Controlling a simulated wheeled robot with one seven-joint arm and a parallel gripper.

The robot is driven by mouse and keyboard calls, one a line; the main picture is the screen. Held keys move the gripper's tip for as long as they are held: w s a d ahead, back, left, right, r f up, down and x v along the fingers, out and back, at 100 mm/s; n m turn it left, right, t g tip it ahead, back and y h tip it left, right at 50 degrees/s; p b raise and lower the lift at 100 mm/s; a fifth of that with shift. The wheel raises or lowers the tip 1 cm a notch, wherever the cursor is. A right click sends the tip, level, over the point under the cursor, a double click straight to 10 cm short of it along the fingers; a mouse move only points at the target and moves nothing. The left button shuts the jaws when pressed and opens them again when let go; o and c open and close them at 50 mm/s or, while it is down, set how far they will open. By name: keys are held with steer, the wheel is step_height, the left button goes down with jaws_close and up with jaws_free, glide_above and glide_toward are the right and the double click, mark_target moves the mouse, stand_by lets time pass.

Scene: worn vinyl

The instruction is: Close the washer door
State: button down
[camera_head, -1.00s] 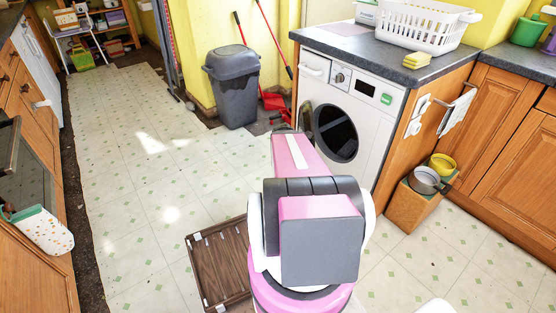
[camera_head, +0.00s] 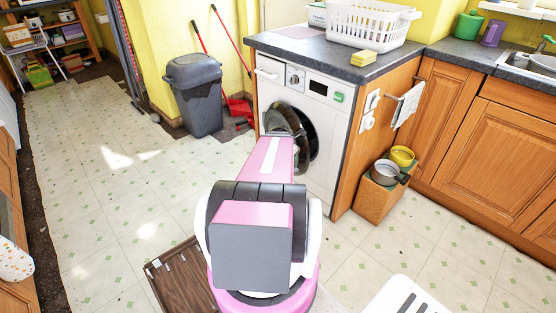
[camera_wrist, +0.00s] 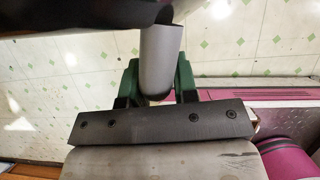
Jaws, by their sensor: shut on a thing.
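The white washer (camera_head: 325,150) stands under the dark counter, with its round dark opening (camera_head: 309,137) in front. Its grey-rimmed door (camera_head: 283,114) stands ajar at the left of the opening and overlaps part of it. My pink arm reaches toward the door and hides its lower part. In the wrist view, my gripper (camera_wrist: 158,66) has green fingers on either side of a smooth grey rounded part (camera_wrist: 160,50), which looks like the door's edge. It is shut on that part. In the head view, my gripper is hidden behind my arm.
A grey bin (camera_head: 194,95) and red-handled tools stand left of the washer. A wooden box with pots (camera_head: 384,190) is to its right. A brown tray (camera_head: 185,280) lies on the floor beside me, and a white slatted item (camera_head: 405,298) is at front right. Floor at left is clear.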

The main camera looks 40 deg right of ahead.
mark_target(307, 151)
steer(key=d, duration=0.3)
steer(key=s+d, duration=0.1)
steer(key=d, duration=0.2)
steer(key=s+d, duration=0.1)
steer(key=d, duration=0.2)
steer(key=shift+s, duration=0.1)
steer(key=shift+a, duration=0.2)
steer(key=c, duration=0.9)
jaws_free()
steer(key=shift+s, duration=0.1)
steer(key=shift+r, duration=0.1)
steer(key=v, duration=1)
steer(key=shift+a+r, duration=0.1)
steer(key=shift+r, duration=0.2)
